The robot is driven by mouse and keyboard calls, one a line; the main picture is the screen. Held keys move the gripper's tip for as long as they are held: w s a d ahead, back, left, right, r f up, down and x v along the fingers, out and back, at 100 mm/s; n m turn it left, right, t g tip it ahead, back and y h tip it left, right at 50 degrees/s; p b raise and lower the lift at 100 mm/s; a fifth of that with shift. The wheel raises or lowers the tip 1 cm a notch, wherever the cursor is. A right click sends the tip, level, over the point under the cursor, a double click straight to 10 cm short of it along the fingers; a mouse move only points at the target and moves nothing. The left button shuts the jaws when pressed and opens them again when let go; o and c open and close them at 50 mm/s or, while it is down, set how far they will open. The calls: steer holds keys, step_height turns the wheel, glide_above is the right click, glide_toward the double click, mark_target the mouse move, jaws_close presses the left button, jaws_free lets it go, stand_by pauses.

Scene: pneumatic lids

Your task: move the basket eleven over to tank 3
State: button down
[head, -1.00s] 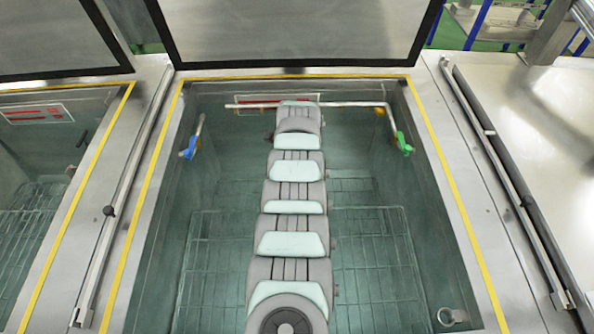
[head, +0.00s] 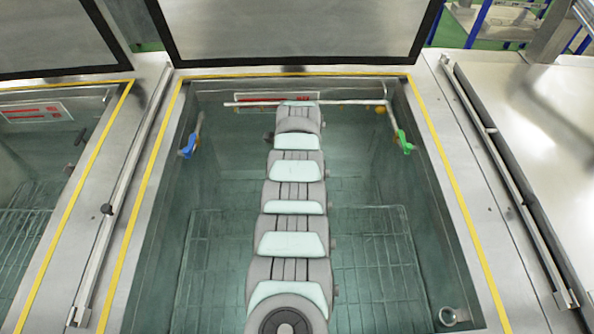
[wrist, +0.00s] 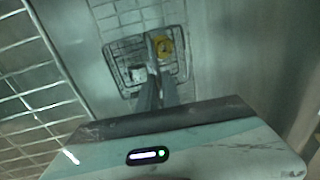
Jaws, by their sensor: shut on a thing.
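In the wrist view my gripper (wrist: 157,92) points down and its fingers are shut on the upper part of a small wire basket (wrist: 118,52). A yellow round piece (wrist: 164,47) sits beside the fingertips; no number is readable on it. In the head view my arm reaches out over an open tank (head: 172,200) with a yellow-edged rim. My gripper and the basket are hidden there behind the arm. No tank number can be read.
A wire rack (head: 380,250) lies low in this tank. A pipe (head: 350,102) with a blue handle (head: 188,147) and a green handle (head: 403,141) runs along its far end. The lid (head: 290,30) stands open. Another open tank (head: 30,170) is at left.

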steer(key=c, duration=1.5)
jaws_free()
steer(key=shift+w, duration=0.1)
steer(key=shift+o, duration=0.2)
step_height(320, 180, up, 23)
steer(key=s+p, duration=0.1)
steer(key=p, duration=1.4)
steer(key=shift+s, duration=0.2)
steer(key=shift+d, duration=0.1)
